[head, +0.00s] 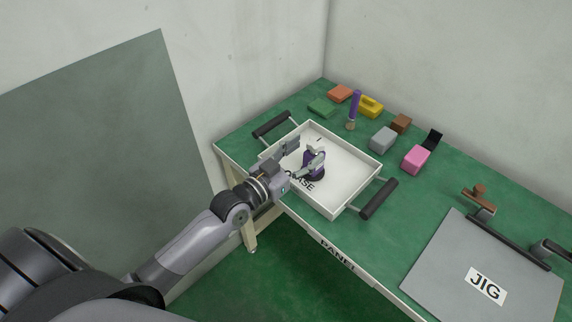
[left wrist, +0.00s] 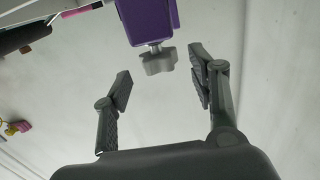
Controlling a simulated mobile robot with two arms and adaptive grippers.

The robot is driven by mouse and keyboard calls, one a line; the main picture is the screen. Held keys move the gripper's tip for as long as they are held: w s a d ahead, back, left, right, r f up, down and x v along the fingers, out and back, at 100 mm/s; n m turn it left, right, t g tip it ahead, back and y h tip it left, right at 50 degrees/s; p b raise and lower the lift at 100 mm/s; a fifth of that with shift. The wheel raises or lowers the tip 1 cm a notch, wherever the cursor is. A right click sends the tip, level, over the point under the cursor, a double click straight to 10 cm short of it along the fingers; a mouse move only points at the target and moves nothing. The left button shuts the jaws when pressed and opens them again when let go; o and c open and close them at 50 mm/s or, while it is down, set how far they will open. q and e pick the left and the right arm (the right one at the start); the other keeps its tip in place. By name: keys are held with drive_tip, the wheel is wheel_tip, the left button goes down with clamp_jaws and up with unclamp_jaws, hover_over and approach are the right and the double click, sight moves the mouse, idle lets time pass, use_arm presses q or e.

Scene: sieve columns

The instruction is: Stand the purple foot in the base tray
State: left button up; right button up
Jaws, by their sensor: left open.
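My right gripper is in neither view.
The tray has dark handles at both ends (head: 379,199). Behind it on the green table (head: 440,190) are a purple upright piece (head: 355,104), a grey block (head: 383,140), a pink block (head: 416,159) and several others. A grey JIG plate (head: 450,265) lies at the right.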

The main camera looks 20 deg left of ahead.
use_arm(q)
drive_tip(key=v, duration=0.7)
drive_tip(key=shift+s, duration=0.35)
